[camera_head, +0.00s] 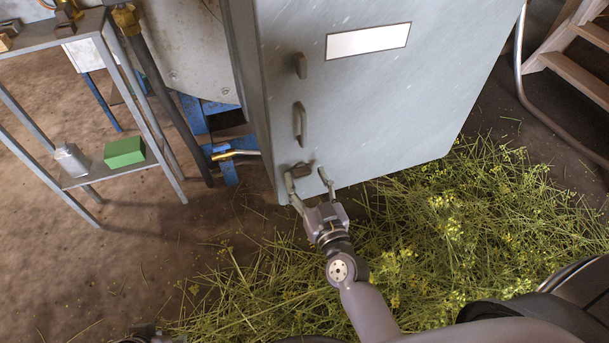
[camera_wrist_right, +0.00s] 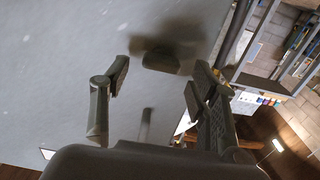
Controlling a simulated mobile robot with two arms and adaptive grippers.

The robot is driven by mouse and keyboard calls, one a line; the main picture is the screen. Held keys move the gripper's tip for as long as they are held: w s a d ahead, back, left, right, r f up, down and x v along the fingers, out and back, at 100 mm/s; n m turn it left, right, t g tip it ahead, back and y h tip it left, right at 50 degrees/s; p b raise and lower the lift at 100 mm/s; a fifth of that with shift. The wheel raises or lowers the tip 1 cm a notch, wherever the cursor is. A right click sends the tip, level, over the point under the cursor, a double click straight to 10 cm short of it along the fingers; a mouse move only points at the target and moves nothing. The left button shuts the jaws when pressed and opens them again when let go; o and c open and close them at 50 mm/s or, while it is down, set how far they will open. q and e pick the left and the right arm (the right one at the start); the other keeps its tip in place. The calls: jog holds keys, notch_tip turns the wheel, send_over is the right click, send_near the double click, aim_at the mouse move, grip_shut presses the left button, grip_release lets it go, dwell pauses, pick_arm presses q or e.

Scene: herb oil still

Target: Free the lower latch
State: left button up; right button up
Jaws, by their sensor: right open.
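The lower latch (camera_head: 301,169) is a small dark brown piece near the bottom edge of the grey cabinet door (camera_head: 375,110). An upper latch (camera_head: 300,66) and a long vertical handle (camera_head: 300,123) sit above it on the same door. My right gripper (camera_head: 307,176) is open, with one finger on each side of the lower latch. In the right wrist view the lower latch (camera_wrist_right: 162,60) shows as a dark block between and slightly beyond the fingertips (camera_wrist_right: 160,76). No contact with it is visible. I cannot make out my left gripper.
Cut green herbs (camera_head: 450,225) cover the floor below and right of the door. A metal shelf (camera_head: 80,180) with a green block (camera_head: 124,152) stands at the left. A brass-ended pipe (camera_head: 235,154) sticks out left of the door. Wooden steps (camera_head: 572,75) stand at the right.

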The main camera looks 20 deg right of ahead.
jog(key=shift+w, duration=1)
jog(key=c, duration=1.2)
jog(key=shift+o, duration=0.2)
